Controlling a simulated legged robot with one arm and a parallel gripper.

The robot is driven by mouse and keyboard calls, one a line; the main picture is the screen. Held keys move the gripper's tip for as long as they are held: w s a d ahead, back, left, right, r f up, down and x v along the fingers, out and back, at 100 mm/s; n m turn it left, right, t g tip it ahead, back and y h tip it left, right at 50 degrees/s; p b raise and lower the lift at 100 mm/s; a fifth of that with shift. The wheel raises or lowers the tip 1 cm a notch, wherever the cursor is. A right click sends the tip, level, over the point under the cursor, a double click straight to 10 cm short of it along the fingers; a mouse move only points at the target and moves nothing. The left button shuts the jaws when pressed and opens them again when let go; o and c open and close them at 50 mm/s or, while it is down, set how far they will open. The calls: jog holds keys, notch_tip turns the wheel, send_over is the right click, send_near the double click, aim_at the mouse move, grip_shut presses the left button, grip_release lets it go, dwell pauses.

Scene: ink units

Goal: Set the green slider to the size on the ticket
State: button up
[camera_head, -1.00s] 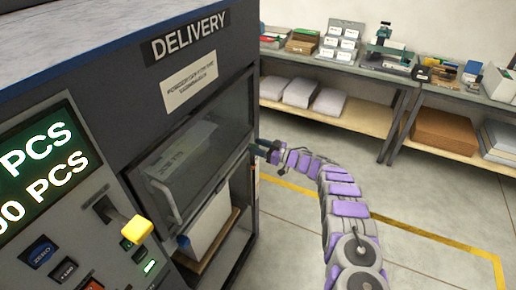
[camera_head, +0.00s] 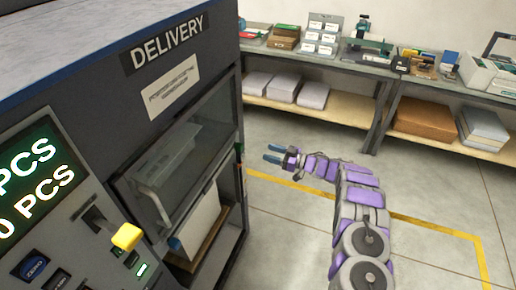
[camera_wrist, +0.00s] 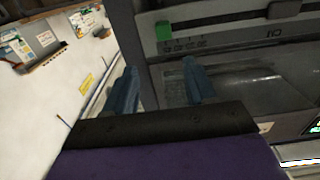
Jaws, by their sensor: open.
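The green slider (camera_wrist: 163,30) shows at the top middle of the wrist view, at the left end of a marked scale (camera_wrist: 188,43) on a dark machine face. My gripper (camera_wrist: 163,82) is open and empty, its two blue-grey fingers apart below the slider and not touching it. In the head view my gripper (camera_head: 273,154) is in the air to the right of the delivery machine (camera_head: 100,75). The green slider is not clearly seen in the head view. I cannot make out a ticket that I can read.
The machine has a clear delivery door (camera_head: 185,165), a screen reading PCS (camera_head: 35,180) and a yellow-knobbed lever (camera_head: 127,237). A workbench (camera_head: 385,68) with boxes and tools stands along the back wall. The floor between is open, with a yellow line (camera_head: 410,220).

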jog(key=v, duration=0.4)
jog(key=shift+s+d+f+p, duration=0.1)
jog(key=shift+s+d+p, duration=0.05)
jog(key=shift+d+p, duration=0.2)
